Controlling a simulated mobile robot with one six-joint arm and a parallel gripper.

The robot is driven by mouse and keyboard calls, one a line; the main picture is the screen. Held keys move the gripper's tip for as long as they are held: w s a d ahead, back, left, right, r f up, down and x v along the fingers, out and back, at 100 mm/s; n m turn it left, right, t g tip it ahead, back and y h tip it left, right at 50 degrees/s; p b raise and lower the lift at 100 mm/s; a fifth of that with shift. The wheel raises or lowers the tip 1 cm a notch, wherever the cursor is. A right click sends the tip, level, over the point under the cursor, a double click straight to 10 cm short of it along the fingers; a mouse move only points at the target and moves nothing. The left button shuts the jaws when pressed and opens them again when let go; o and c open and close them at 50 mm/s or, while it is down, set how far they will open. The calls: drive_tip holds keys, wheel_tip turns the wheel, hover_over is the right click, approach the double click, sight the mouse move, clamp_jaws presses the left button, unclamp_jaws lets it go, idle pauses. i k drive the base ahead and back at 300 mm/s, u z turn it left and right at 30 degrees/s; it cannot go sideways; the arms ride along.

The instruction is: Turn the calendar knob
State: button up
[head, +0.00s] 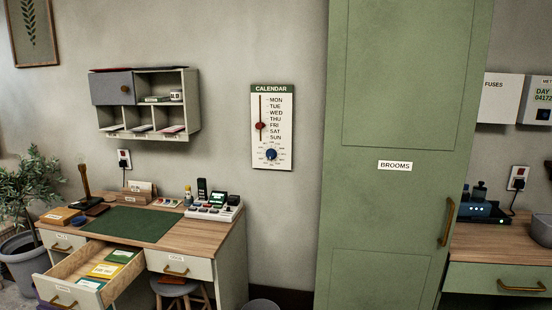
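The calendar (285,150) is a white board with a green header, hung on the wall between the desk and the green cupboard. It lists the days MON to SUN. A red slider (260,125) on a vertical slot stands level with FRI. The round blue calendar knob (271,155) sits near the bottom of the board, with small marks around it that are too small to read. My gripper is not in view.
The tall BROOMS cupboard (385,225) is shut, right of the calendar. A stool (174,287) stands under the desk.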

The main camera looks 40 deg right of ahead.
sight(271, 154)
drive_tip(key=u, duration=0.1)
drive_tip(key=i, duration=0.95)
drive_tip(key=z, duration=0.05)
